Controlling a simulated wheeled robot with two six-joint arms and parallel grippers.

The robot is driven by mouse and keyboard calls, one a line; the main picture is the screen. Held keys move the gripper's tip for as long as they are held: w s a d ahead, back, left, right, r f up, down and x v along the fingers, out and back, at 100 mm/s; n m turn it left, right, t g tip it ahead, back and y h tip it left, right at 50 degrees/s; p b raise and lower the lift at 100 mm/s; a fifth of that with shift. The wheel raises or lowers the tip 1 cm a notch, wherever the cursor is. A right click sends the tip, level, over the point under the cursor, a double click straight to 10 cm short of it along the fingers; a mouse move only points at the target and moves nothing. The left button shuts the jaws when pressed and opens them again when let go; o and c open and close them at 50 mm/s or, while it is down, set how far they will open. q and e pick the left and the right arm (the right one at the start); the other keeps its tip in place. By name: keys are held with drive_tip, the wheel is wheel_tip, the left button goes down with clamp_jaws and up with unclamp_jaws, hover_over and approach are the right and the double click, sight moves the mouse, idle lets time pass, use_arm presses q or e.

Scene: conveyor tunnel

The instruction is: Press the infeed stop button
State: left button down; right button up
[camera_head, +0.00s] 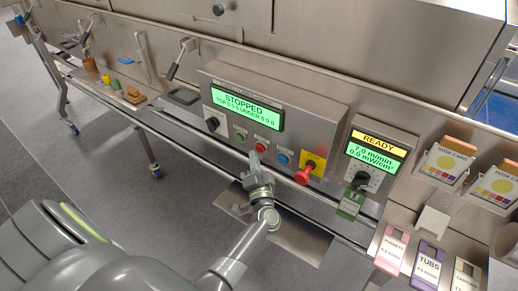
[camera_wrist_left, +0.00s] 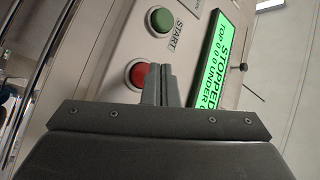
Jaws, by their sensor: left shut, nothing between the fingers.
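The control panel (camera_head: 325,111) has a green display (camera_head: 240,107) reading STOPPED. Its buttons include a green one (camera_head: 240,137), a red one (camera_head: 261,147) and a blue one (camera_head: 282,159). My left gripper (camera_head: 254,157) is shut and empty, with its tips at or just in front of the red button. In the left wrist view the fingertips (camera_wrist_left: 160,70) overlap the right edge of the red button (camera_wrist_left: 138,74); I cannot tell if they touch it. The green button (camera_wrist_left: 160,21) there is labelled START. The red button's label is hidden or unreadable. My right gripper is not in view.
A red mushroom button (camera_head: 304,175) on a yellow plate sits right of the blue button. Further right are a READY display unit (camera_head: 371,157), dose cards (camera_head: 446,162) and labelled boxes (camera_head: 390,249). A rail (camera_head: 190,143) runs below the panel.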

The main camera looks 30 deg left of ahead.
use_arm(q)
drive_tip(key=shift+s+a+p, duration=0.2)
drive_tip(key=shift+s+p, duration=1.25)
drive_tip(key=shift+s, duration=1.05)
